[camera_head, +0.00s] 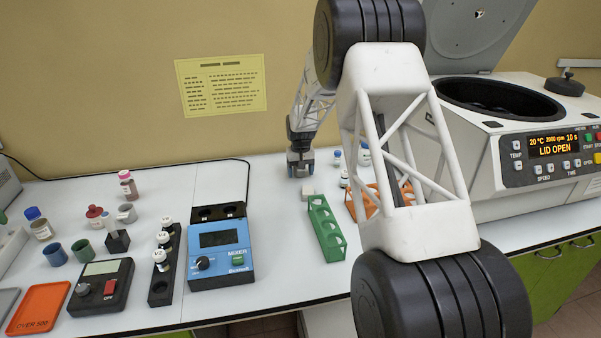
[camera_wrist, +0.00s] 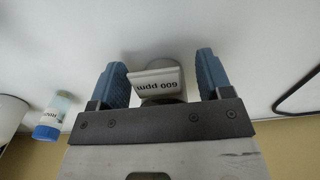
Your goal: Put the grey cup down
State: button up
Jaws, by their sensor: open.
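My gripper (camera_head: 300,170) is over the back of the table, low near the surface. In the wrist view its two blue fingers (camera_wrist: 160,68) are apart. Between them are a pale tag reading "600 ppm" (camera_wrist: 156,83) and a grey rounded thing, possibly the grey cup (camera_wrist: 163,99), partly hidden by the tag and the gripper. The fingers appear clear of it on both sides. In the head view a small pale block (camera_head: 308,192) sits just in front of the gripper.
A green rack (camera_head: 326,232) and an orange rack (camera_head: 359,204) stand to the right of the gripper. The blue mixer (camera_head: 221,250) is nearer front. The open-lidded centrifuge (camera_head: 510,150) fills the right. A blue-capped bottle (camera_wrist: 48,122) shows left in the wrist view.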

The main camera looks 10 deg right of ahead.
notch_tip(320, 180, up, 12)
dwell(0.6)
jog(key=shift+f, duration=0.1)
dwell(0.4)
jog(key=s+a+r, duration=0.1)
jog(key=s+r, duration=0.4)
jog(key=s, duration=0.5)
jog(key=s+a+r+t, duration=0.1)
jog(key=s+r, duration=0.4)
jog(key=s, duration=0.5)
jog(key=s+a+r, duration=0.1)
jog(key=s+r, duration=0.5)
jog(key=s, duration=0.5)
jog(key=s+f, duration=0.2)
jog(key=s, duration=1.3)
jog(key=s+a+f+t, duration=0.1)
jog(key=s+f, duration=0.1)
jog(key=s, duration=1.4)
jog(key=shift+s+f+t, duration=0.25)
jog(key=shift+t, duration=0.05)
